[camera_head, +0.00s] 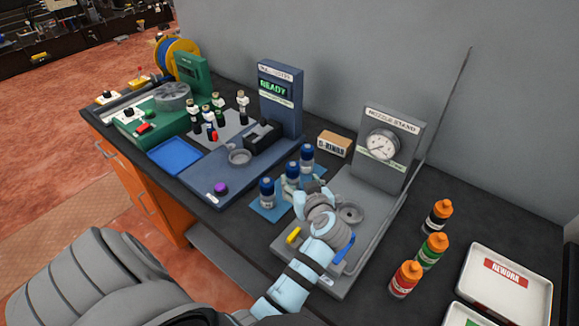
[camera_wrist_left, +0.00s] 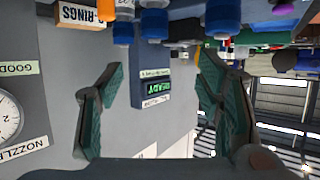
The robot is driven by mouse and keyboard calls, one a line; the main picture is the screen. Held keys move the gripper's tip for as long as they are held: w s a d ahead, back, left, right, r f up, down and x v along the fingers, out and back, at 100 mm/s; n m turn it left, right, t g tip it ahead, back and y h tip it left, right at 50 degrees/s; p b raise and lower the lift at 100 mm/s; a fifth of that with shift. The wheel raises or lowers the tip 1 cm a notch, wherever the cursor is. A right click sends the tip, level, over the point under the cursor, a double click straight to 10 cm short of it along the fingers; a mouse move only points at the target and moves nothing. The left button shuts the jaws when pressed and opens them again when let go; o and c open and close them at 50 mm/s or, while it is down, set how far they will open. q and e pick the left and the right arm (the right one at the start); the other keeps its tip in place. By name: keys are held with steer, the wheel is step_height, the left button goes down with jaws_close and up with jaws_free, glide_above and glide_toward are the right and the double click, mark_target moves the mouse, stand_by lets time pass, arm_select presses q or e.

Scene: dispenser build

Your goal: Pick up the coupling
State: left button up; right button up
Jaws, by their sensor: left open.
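No part is clearly labelled as the coupling, and I cannot tell which piece it is. Several small blue-and-white cylindrical parts stand on a blue mat (camera_head: 262,207). They include a front one (camera_head: 267,192) and a back one (camera_head: 307,157). My left gripper (camera_head: 312,187) is at the right side of this group in the head view and partly hides it. In the left wrist view, my left gripper (camera_wrist_left: 160,62) has its green-padded fingers spread, with nothing between them. Blue parts (camera_wrist_left: 153,22) show beyond the fingertips, near the top edge. My right gripper is not in view.
A nozzle stand (camera_head: 393,148) with a gauge rises behind my left wrist, and an O-rings box (camera_head: 334,144) stands beside it. A blue station (camera_head: 279,98) reads READY. Several orange-capped bottles (camera_head: 432,250) and a rework tray (camera_head: 507,283) are at right. An empty blue tray (camera_head: 175,155) is at left.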

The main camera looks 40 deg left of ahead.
mark_target(294, 167)
arm_select(q)
steer(key=b+x, duration=0.1)
steer(key=x, duration=0.2)
steer(key=b+x, duration=0.1)
steer(key=x, duration=0.2)
steer(key=f+b+x, duration=0.1)
steer(key=x, duration=0.2)
steer(key=shift+d+b, duration=0.25)
steer(key=shift+b, duration=0.15)
steer(key=b+x, duration=0.3)
steer(key=x, duration=0.1)
steer(key=shift+w+d+r, duration=0.1)
steer(key=shift+w+d, duration=0.1)
steer(key=shift+w+a+b, duration=0.2)
steer(key=shift+a+b, duration=0.05)
steer(key=shift+b, duration=0.1)
steer(key=shift+w+a, duration=0.15)
steer(key=shift+r, duration=0.15)
jaws_close()
